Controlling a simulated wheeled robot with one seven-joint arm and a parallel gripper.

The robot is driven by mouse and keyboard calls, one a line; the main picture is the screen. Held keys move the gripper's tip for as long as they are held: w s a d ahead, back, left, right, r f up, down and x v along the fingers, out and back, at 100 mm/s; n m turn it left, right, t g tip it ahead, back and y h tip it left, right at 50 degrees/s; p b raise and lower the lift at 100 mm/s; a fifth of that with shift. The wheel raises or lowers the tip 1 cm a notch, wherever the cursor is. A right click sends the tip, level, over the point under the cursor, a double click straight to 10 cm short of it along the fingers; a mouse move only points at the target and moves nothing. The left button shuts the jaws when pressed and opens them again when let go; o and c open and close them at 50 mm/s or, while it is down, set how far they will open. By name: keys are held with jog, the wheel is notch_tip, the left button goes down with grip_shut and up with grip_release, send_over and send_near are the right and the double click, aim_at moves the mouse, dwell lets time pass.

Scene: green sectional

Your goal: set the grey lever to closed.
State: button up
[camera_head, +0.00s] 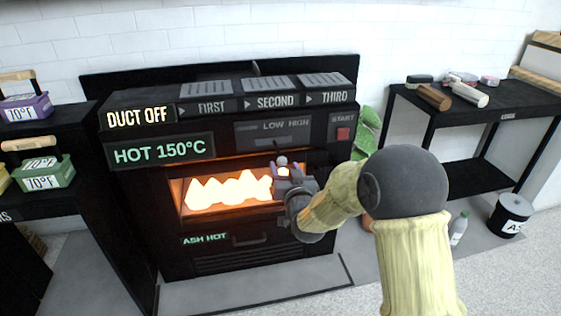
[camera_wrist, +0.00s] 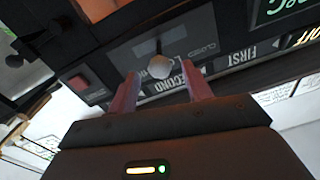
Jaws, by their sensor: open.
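The grey lever ends in a pale round knob (camera_wrist: 160,67), seen in the wrist view in front of a grey panel (camera_wrist: 185,28) lettered upside down, with a word like CLOSED beside the lever. The lever's exact setting is unclear.
The black stove's glowing firebox (camera_head: 225,190) lies just behind and left of my gripper; its sign (camera_head: 160,151) reads HOT 150°C. A red START button (camera_head: 343,134) is to the right. A black side table (camera_head: 470,115) stands at right, a bottle (camera_head: 459,229) on the floor.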

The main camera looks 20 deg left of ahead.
aim_at(280, 156)
jog(key=b+x, duration=0.1)
jog(key=x, duration=0.4)
jog(key=shift+w+a, duration=0.2)
jog(key=shift+w, duration=0.1)
grip_shut()
